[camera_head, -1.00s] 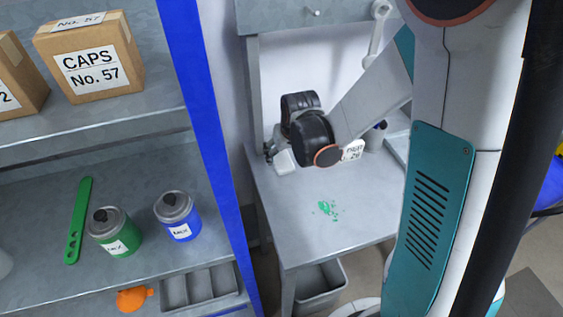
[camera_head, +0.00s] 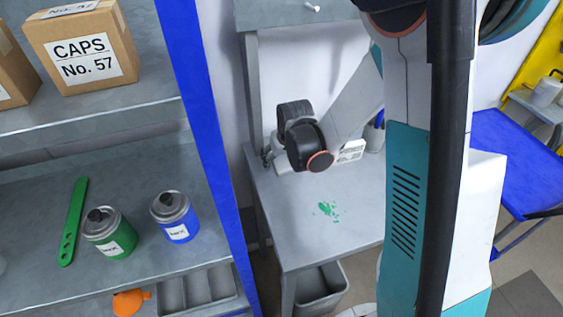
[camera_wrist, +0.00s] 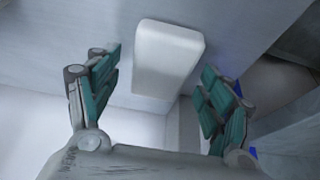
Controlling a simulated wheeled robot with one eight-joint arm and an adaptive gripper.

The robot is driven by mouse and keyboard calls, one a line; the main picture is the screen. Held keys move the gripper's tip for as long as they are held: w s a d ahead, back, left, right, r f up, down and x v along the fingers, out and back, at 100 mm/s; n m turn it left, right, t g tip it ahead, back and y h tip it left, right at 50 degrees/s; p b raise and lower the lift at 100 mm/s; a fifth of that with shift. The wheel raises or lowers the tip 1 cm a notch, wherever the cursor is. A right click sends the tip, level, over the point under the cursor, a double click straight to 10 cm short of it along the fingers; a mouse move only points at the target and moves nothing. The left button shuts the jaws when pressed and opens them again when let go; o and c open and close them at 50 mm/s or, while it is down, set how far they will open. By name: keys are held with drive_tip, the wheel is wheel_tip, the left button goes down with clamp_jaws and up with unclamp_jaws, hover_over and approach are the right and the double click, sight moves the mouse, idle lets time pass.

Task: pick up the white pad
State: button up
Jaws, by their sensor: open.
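The white pad (camera_wrist: 168,58) shows in the wrist view as a pale block with rounded edges, on a grey surface. It lies ahead of my open gripper (camera_wrist: 160,92), between the lines of the two teal-padded fingers, with gaps on both sides. The fingers do not appear to touch it. In the head view my wrist (camera_head: 306,146) is low over the back left of the grey table (camera_head: 290,235). The pad and fingertips are largely hidden there behind the wrist.
A green spill (camera_head: 328,210) marks the table's middle. A labelled white item (camera_head: 351,151) stands right of my wrist. A blue-posted shelf (camera_head: 205,130) at left holds a green can (camera_head: 110,235), a blue can (camera_head: 175,217) and a caps box (camera_head: 82,48). A grey bin (camera_head: 320,290) sits below the table.

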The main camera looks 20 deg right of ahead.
drive_tip(key=shift+f, duration=0.2)
idle(0.4)
drive_tip(key=shift+s, duration=0.1)
drive_tip(key=c, duration=0.9)
